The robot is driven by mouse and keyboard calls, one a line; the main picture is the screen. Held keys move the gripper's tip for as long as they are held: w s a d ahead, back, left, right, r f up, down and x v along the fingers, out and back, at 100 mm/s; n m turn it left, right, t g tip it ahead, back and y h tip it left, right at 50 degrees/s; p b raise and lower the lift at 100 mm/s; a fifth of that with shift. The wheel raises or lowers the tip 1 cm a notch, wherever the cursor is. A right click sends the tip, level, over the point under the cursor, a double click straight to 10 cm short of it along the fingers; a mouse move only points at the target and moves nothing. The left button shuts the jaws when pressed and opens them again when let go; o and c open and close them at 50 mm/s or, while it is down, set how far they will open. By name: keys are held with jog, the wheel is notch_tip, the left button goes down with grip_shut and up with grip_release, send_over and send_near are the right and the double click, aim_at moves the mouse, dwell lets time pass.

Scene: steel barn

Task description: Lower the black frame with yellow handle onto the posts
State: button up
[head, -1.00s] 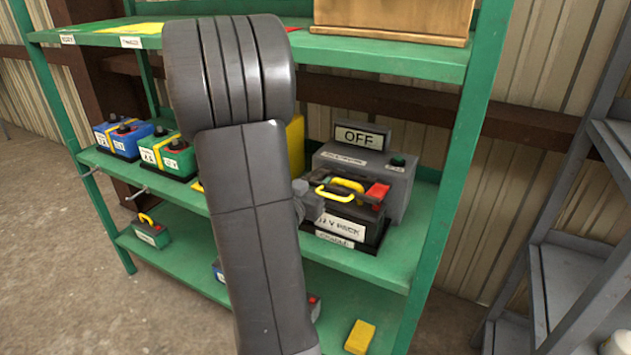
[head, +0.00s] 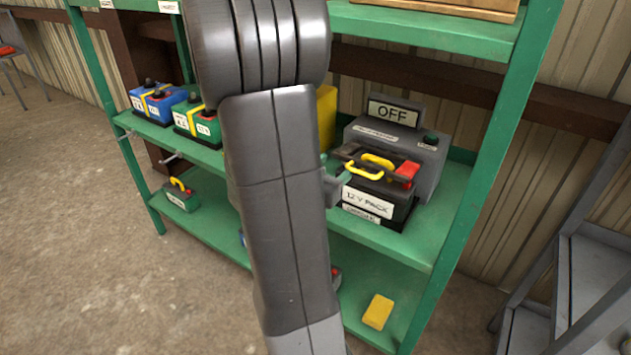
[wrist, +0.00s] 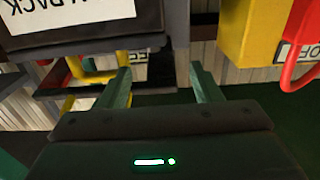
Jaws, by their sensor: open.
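The battery labelled 12 V PACK (head: 368,202) stands on the middle shelf in the head view. The black frame (head: 352,152) with its yellow handle (head: 378,160) is on top of it, close to a red terminal cover (head: 408,170). I cannot tell how the frame sits on the posts. My gripper (head: 335,182) is left of the battery, mostly hidden behind my arm. The yellow handle (wrist: 92,77) shows beyond and left of the left finger. The battery (wrist: 85,25) shows at upper left.
A grey box (head: 415,145) with an OFF sign stands behind the battery. A yellow block (head: 326,115) is left of it. Blue (head: 165,102) and green (head: 200,122) batteries stand farther left. The upper shelf (head: 430,25) hangs above. A right-hand green upright (head: 480,150) bounds the shelf.

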jog(key=v, duration=0.8)
jog(key=shift+p, duration=0.3)
jog(key=shift+w+a, duration=0.1)
jog(key=shift+w, duration=0.05)
jog(key=x, duration=0.2)
jog(key=shift+w, duration=0.3)
jog(key=shift+d+r, duration=0.2)
